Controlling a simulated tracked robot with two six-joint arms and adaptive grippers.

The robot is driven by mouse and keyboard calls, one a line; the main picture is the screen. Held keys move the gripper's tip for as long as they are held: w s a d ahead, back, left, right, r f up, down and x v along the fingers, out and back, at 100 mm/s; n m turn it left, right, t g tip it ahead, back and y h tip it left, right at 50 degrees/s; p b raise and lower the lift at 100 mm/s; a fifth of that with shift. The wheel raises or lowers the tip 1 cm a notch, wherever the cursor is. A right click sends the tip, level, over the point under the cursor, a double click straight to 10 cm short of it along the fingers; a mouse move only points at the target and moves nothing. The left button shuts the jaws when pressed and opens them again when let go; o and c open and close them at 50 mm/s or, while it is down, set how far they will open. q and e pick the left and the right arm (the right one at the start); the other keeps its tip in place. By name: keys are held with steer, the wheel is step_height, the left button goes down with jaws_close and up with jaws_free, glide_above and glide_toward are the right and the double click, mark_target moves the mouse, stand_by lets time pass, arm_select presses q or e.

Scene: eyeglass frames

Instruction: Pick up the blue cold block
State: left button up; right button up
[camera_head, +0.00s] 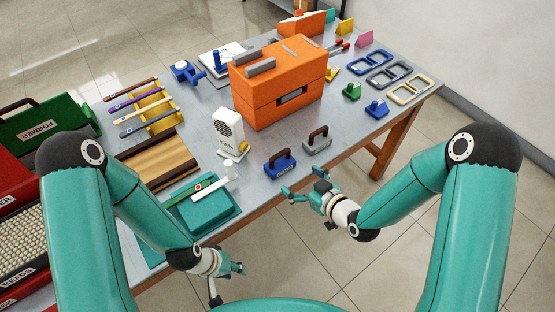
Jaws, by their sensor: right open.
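A blue block with a dark brown arched handle (280,168), which looks like the cold block, stands upright near the front edge of the table. My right gripper (291,194) is open and empty, just in front of the blue block and slightly right, with its fingers pointing left. A small gap shows between them in the picture. My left gripper (238,268) hangs low in front of the table, below the teal tray. Its fingers are small and partly overlapped, so their opening is unclear.
A similar grey block with a handle (317,139) stands right of the blue one. A white fan (229,132) is behind left, and a large orange box (278,90) is behind. A teal tray (205,215) with strips lies to the left. Eyeglass frames (410,90) lie at the right.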

mark_target(283, 166)
steer(key=x, duration=0.5)
steer(key=shift+w+f+p, duration=0.15)
steer(key=shift+w+p, duration=0.1)
steer(key=shift+p, duration=0.15)
steer(key=shift+w+a+f+p, duration=0.15)
steer(key=shift+w+a+p, duration=0.25)
steer(key=shift+w, duration=0.05)
steer(key=p+x, duration=0.1)
steer(key=x, duration=0.3)
steer(key=shift+f, duration=0.1)
steer(key=shift+w+d, duration=0.1)
steer(key=c, duration=1.1)
steer(key=shift+c, duration=0.2)
step_height(283, 166, up, 20)
steer(key=b, duration=0.2)
steer(key=shift+b, duration=0.3)
